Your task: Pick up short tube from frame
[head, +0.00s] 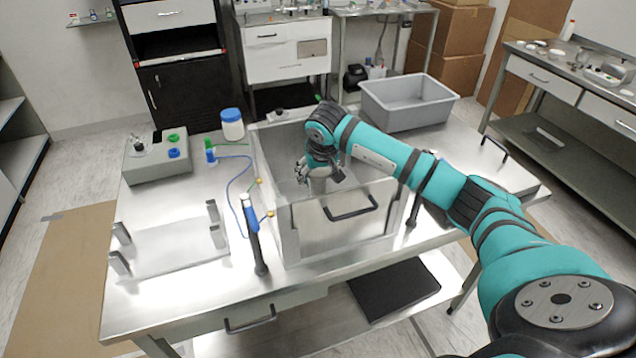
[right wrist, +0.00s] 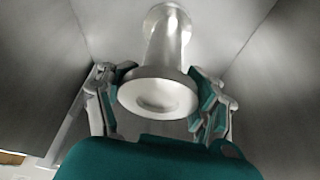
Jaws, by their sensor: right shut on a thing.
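My right gripper (head: 312,174) reaches down into the open-topped metal box (head: 340,238) on the table. In the right wrist view, my right gripper (right wrist: 163,82) has its fingers on both sides of a short metal tube (right wrist: 165,52) and is shut on its near round flange. A second flange shows at the tube's far end, close to a pale surface; I cannot tell whether they touch. In the head view the tube (head: 319,186) shows only partly below the gripper. A low metal frame with upright posts (head: 165,248) stands empty at the table's left. My left gripper is out of view.
The box walls stand close around my right gripper. A grey bin (head: 408,103) is behind the box. A grey control unit (head: 157,160), a blue-lidded jar (head: 232,124) and a blue-topped post with a cable (head: 252,225) stand to its left.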

